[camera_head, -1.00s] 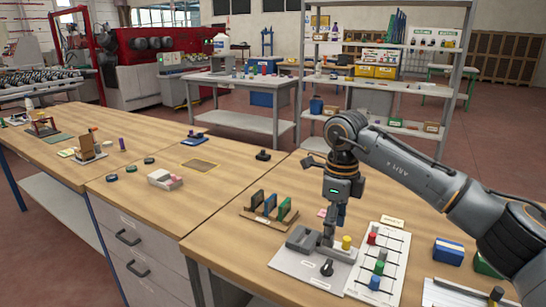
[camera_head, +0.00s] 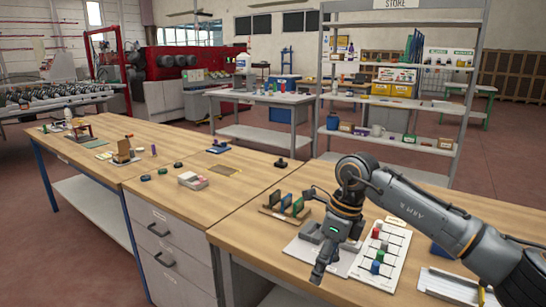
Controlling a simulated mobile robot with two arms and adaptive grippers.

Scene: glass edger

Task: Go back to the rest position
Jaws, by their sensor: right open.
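My right gripper (camera_head: 322,266) hangs above the front edge of the near workbench (camera_head: 261,246), fingers pointing down. It is open, with nothing seen between its fingers. It partly covers a pale board with a grey fixture (camera_head: 310,231). My right arm reaches in from the right side over the bench. My left gripper is not in view.
Beside the gripper stands a white board with coloured pegs (camera_head: 391,252). Behind it is a wooden rack with several coloured plates (camera_head: 287,206). A white tray (camera_head: 447,287) lies at the front right.

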